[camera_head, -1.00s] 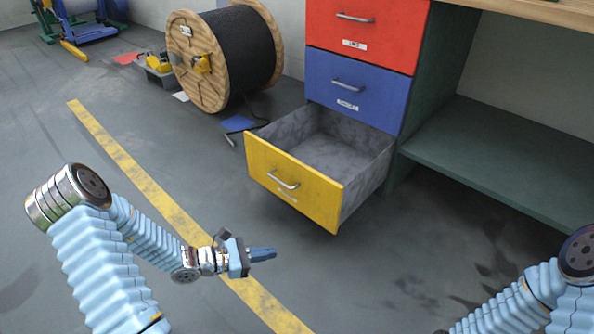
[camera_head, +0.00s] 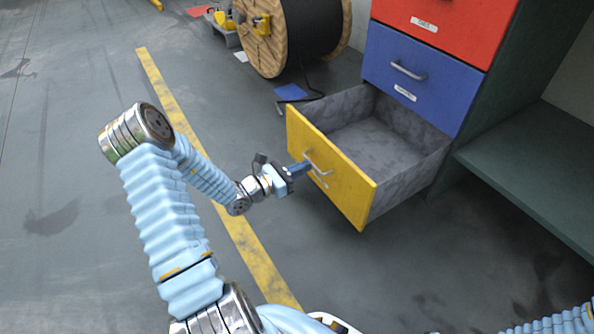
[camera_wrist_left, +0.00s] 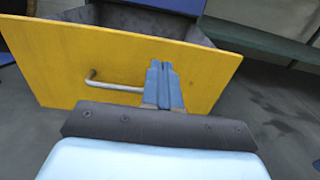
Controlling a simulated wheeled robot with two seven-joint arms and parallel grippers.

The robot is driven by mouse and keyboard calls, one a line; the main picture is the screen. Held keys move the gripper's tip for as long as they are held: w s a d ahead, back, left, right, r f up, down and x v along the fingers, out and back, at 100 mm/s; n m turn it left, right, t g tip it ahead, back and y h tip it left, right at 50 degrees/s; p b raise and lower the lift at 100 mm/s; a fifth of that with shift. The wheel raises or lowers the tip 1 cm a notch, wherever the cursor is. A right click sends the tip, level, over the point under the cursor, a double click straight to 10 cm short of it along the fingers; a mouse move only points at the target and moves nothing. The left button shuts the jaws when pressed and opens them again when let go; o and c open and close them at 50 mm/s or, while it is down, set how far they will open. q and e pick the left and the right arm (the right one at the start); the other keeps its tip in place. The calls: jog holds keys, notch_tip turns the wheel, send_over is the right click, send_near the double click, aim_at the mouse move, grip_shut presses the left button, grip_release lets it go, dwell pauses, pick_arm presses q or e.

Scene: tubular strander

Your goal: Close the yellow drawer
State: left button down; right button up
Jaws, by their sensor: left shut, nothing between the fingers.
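The yellow drawer (camera_head: 331,177) is the lowest of the cabinet and stands pulled well out; its grey inside is empty. Its metal handle (camera_head: 318,166) is on the front face. My left gripper (camera_head: 302,169) is shut and empty, in front of the drawer at the handle. In the left wrist view the shut fingers (camera_wrist_left: 165,82) overlap the yellow front (camera_wrist_left: 60,62) beside the right part of the handle (camera_wrist_left: 110,86). I cannot tell whether the fingertips touch the front. My right gripper is not in view.
A blue drawer (camera_head: 415,72) and a red drawer (camera_head: 445,25) above are shut. A dark green shelf (camera_head: 530,165) is at the right. A wooden cable reel (camera_head: 262,38) stands behind. The floor left of the drawer is open, with a yellow line (camera_head: 180,110).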

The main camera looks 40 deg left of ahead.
aim_at(336, 152)
pick_arm(q)
jog(key=b+x, duration=0.1)
jog(key=x, duration=0.8)
jog(key=shift+b, duration=0.35)
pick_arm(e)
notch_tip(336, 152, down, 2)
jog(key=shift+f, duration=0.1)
